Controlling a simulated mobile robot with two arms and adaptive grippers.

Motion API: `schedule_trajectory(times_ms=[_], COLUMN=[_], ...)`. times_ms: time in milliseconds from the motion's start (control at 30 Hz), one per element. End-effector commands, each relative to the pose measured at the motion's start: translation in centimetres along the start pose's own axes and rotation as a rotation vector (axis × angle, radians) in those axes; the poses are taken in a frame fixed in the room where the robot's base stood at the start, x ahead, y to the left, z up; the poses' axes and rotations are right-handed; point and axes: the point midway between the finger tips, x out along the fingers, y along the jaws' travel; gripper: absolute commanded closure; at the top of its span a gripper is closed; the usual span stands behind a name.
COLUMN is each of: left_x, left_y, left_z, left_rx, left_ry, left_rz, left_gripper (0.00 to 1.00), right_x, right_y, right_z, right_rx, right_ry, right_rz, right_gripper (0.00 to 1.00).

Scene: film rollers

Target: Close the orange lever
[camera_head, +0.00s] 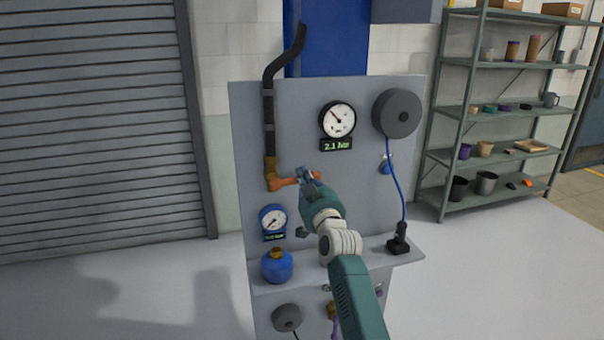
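The orange lever (286,182) points to the right, roughly level, from a brass valve (270,166) at the foot of a black pipe (268,125) on the grey panel. My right gripper (308,178) is at the lever's free right end and overlaps it in the view. Its fingers hide the tip of the lever. I cannot tell whether they are closed on it or only touching or near it. My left gripper is not in view.
A pressure gauge (337,119) with a digital display and a round grey reel (397,113) with a blue cable are higher on the panel. A blue gauge (273,219) and a blue canister (277,266) are below the lever. A shelf rack (440,160) stands right.

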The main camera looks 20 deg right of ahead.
Motion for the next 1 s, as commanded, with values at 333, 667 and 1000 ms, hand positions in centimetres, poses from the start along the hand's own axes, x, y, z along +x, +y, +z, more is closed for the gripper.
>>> schedule_trajectory(times_ms=[333,667,1000], left_x=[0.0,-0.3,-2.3], left_y=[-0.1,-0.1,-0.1], left_z=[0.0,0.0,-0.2], left_rx=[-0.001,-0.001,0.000], left_ry=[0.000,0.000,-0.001], left_rz=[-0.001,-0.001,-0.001], left_gripper=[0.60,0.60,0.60], right_x=[0.0,0.1,-0.3], right_y=[0.0,0.1,0.4], right_z=[0.3,-0.2,-3.1], right_rx=[0.022,0.021,0.021], right_ry=[-0.002,-0.001,-0.003], right_rz=[0.003,0.003,0.004], right_gripper=[1.00,1.00,1.00])
